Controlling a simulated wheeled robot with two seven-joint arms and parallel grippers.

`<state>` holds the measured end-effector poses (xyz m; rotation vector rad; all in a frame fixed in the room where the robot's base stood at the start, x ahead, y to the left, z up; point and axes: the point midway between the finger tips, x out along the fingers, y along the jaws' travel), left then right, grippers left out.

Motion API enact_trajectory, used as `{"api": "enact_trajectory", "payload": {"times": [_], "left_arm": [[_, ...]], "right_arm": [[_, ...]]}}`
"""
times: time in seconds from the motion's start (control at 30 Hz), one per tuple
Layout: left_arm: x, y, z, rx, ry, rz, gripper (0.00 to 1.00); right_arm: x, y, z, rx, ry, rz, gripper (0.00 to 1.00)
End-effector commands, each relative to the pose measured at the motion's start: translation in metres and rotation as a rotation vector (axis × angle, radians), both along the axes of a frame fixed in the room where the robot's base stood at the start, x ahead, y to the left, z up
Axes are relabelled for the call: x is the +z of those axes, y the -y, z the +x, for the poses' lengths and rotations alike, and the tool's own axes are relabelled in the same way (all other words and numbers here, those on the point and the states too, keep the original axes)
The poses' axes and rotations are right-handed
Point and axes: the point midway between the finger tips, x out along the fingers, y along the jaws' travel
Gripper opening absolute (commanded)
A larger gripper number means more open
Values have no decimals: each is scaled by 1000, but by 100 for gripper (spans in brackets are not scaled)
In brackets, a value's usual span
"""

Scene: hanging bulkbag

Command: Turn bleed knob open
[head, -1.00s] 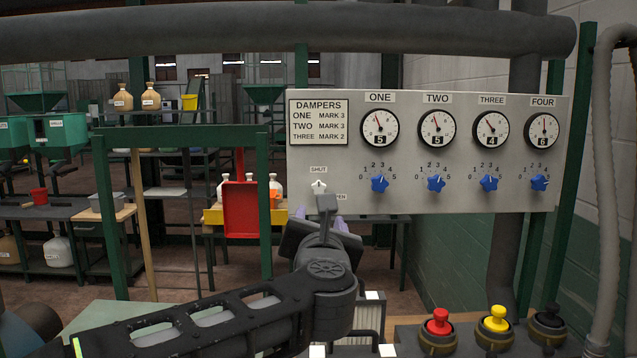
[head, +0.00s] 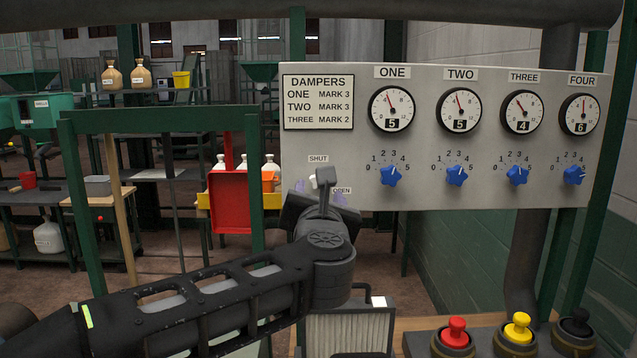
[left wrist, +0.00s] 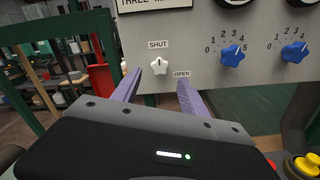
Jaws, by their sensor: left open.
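The bleed knob is a small white star-shaped knob (left wrist: 160,66) low on the left of the grey panel (head: 340,155). A SHUT label stands above it and an OPEN label to its lower right; its pointer is up toward SHUT. In the head view my left gripper mostly covers the knob. My left gripper (left wrist: 158,82) is open, its two purple fingers pointing at the panel below and on either side of the knob, apart from it. It also shows in the head view (head: 320,188). My right gripper is not in view.
Several blue star knobs (head: 390,175) sit under round gauges (head: 392,109) to the right. A DAMPERS sign (head: 318,102) is above the white knob. Red (head: 455,332), yellow (head: 518,328) and black (head: 577,322) buttons stand below. A green frame (head: 160,120) is at the left.

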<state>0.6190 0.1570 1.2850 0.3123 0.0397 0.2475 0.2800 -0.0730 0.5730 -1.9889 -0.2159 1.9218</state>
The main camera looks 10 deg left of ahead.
Motion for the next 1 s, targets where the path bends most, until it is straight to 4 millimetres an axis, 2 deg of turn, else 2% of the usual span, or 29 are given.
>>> {"api": "enact_trajectory", "payload": {"times": [0.3, 0.5, 0.8, 1.0], "left_arm": [[1, -12, 45, 3, -2, 2, 51], [1, -17, 65, 1, 0, 2, 51], [0, -18, 68, 0, 1, 1, 51], [0, -18, 68, 0, 0, 1, 36]], "right_arm": [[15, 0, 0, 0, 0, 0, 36], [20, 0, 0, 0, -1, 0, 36], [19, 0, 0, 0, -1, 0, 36], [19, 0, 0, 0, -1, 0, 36]]}}
